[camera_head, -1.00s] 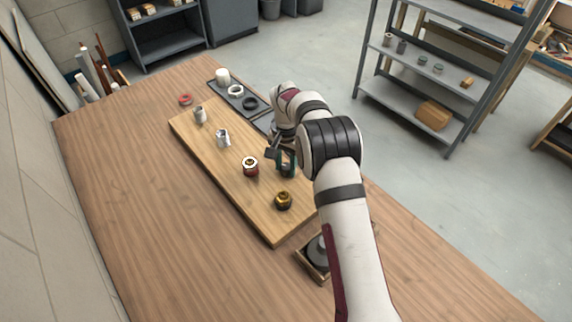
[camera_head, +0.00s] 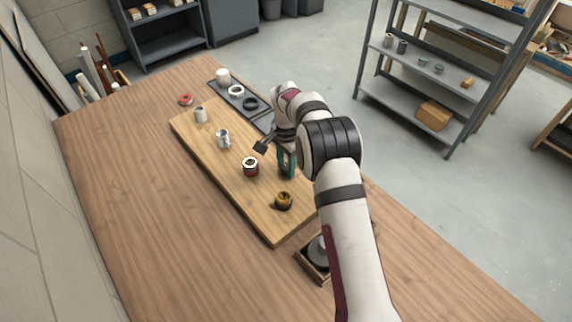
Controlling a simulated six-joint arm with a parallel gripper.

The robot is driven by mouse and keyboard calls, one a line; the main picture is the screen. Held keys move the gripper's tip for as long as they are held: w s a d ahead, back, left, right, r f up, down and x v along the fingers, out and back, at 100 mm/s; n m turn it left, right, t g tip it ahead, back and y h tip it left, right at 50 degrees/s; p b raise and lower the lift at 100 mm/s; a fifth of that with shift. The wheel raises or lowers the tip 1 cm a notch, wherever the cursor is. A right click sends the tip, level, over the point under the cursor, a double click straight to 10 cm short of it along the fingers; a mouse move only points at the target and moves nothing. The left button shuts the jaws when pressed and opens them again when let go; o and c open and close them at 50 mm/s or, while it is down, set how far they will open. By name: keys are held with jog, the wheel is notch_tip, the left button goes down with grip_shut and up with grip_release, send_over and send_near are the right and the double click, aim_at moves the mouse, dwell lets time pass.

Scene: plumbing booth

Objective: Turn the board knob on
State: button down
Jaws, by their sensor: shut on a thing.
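The wooden board (camera_head: 245,203) lies on the workbench. My gripper (camera_head: 287,170) reaches over the board's right edge, its teal fingers pointing down to the board. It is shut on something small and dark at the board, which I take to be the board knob. The fingers hide most of it, so its turn angle does not show.
A silver fitting (camera_head: 222,139) and a grey fitting (camera_head: 200,115) stand farther back on the board. A dark tray (camera_head: 261,119) with white and black pieces lies behind it. A red ring (camera_head: 185,99) lies on the workbench (camera_head: 150,200). The bench's left side is clear.

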aim_at(286, 166)
jog(key=shift+c, duration=2.4)
grip_release()
notch_tip(286, 166, up, 16)
